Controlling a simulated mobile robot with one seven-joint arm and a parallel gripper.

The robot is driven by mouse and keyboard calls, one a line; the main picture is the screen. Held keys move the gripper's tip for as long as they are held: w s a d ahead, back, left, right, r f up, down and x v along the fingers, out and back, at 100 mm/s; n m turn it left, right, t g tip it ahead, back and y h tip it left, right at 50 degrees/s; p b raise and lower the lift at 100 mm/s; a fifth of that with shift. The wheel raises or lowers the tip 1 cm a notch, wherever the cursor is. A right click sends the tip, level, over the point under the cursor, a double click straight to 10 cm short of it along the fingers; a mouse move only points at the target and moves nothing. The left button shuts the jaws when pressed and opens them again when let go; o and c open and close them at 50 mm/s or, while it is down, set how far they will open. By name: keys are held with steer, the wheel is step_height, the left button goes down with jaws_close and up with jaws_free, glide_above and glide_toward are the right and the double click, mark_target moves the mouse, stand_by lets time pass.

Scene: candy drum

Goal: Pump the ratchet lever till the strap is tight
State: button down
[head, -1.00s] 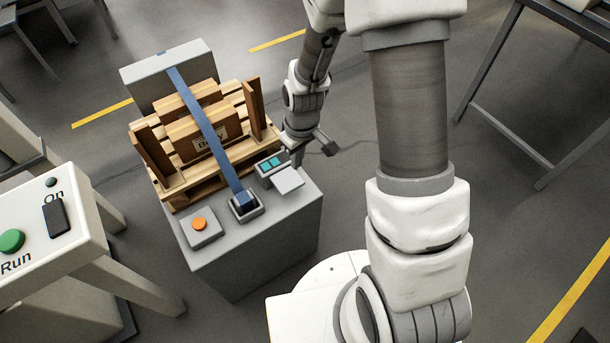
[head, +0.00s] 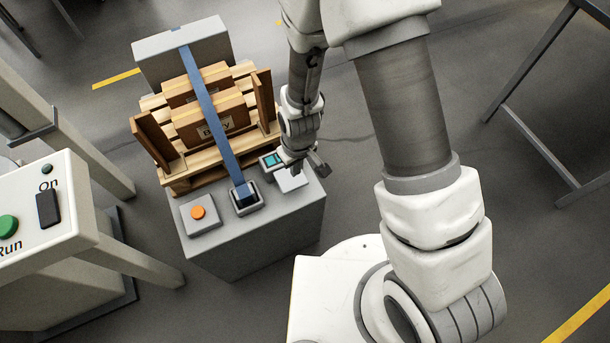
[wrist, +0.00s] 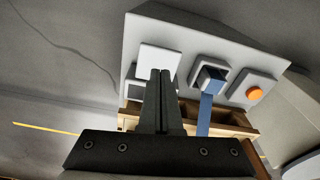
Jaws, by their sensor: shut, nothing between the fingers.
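The blue strap (head: 210,112) runs from the grey block at the back, over the stacked boxes (head: 211,124), down to the ratchet (head: 246,196) on the grey pedestal. The ratchet is a dark-edged housing with a blue part inside; it also shows in the wrist view (wrist: 211,78). I cannot make out a separate lever handle. My gripper (head: 296,168) is shut and empty, right of the ratchet, by the teal display and pale plate. In the wrist view its closed fingertips (wrist: 160,72) overlap the pale plate (wrist: 158,59); contact cannot be told.
An orange button (head: 198,212) sits left of the ratchet, and a teal display (head: 271,160) right of it. Wooden uprights (head: 152,142) flank the boxes on the pallet. A control panel (head: 40,205) stands at the left.

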mark_target(296, 186)
steer(key=shift+f, duration=0.15)
stand_by(0.3)
steer(key=shift+w+a+f+b, duration=0.1)
steer(key=shift+a+f+b, duration=0.05)
steer(key=shift+f+b, duration=1.35)
steer(key=shift+w+a+f+b, duration=0.1)
steer(key=shift+f+b, duration=0.9)
steer(key=shift+f, duration=0.95)
step_height(296, 186, down, 4)
steer(key=b, duration=0.4)
steer(key=shift+f, duration=0.2)
steer(key=shift+r+p, duration=0.25)
steer(key=shift+p, duration=0.05)
steer(key=shift+s+d+r, duration=0.25)
steer(key=shift+s+d, duration=0.25)
steer(key=shift+s, duration=0.1)
steer(key=shift+s+d+r, duration=0.2)
steer(key=shift+s+d, duration=0.25)
steer(key=shift+s, duration=0.1)
steer(key=shift+r, duration=0.1)
step_height(296, 186, up, 17)
steer(key=s+d+p, duration=0.1)
steer(key=p, duration=0.5)
steer(key=shift+s, duration=0.15)
